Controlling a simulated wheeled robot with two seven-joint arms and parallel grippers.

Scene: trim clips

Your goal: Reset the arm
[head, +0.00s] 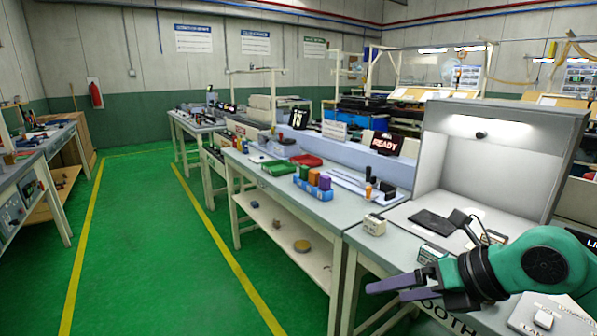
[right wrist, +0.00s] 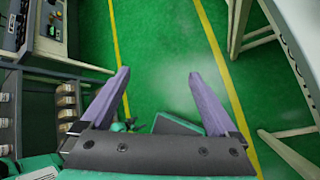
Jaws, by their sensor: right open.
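My right arm comes in from the lower right of the head view. Its right gripper (head: 385,290) is in front of the table edge, with its fingers pointing left. In the right wrist view the two purple fingers (right wrist: 160,100) are spread apart with nothing between them, above the green floor. My left gripper is not in the head view.
The green aisle (head: 140,230) between yellow lines is clear. Another bench (head: 40,150) stands left.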

